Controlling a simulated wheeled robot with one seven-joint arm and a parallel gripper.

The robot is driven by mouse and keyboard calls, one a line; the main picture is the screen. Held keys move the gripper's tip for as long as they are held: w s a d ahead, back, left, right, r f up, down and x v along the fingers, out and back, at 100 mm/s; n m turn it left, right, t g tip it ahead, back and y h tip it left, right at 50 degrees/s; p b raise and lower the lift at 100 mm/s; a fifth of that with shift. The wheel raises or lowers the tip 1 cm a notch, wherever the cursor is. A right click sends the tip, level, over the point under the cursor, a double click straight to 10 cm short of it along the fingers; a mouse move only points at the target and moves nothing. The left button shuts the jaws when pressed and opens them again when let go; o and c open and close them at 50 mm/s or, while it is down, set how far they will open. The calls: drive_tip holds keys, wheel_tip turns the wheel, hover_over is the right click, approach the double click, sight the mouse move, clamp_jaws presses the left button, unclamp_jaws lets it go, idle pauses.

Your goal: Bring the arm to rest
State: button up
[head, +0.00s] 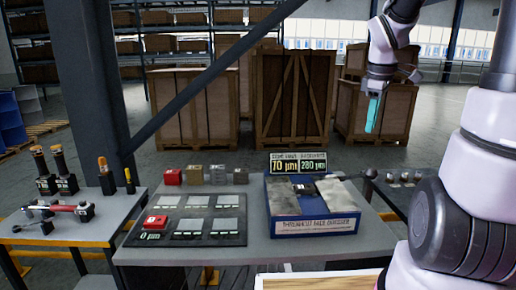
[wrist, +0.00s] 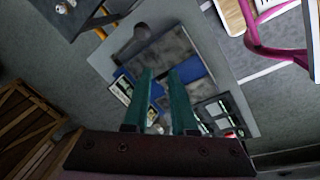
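My gripper (head: 373,113) hangs from my arm at the upper right of the head view, fingers pointing down, in the air above and beyond the right end of the table. In the wrist view my gripper (wrist: 162,72) shows two teal fingers with a gap between them and nothing held. Below them lies the blue box (wrist: 196,68) with grey plates on top. The same blue box (head: 313,226) stands on the grey table (head: 255,250) in the head view. My arm's white and dark links fill the right side there.
A side table (head: 95,225) holds tools at left. Wooden crates (head: 290,97) stand behind. Open floor separates table and crates.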

drive_tip(key=s+a+r+m+t+y, duration=0.1)
drive_tip(key=s+a+r+m+t, duration=0.1)
drive_tip(key=s+m, duration=0.5)
drive_tip(key=s+a+r+m+t+y, duration=0.1)
drive_tip(key=s+a+r+m+t, duration=0.2)
drive_tip(key=s+a+r+m, duration=0.2)
drive_tip(key=shift+s+a+r+m+y, duration=0.2)
drive_tip(key=shift+s+r+m+y, duration=0.2)
drive_tip(key=shift+s+r+m, duration=0.6)
drive_tip(key=shift+w, duration=0.15)
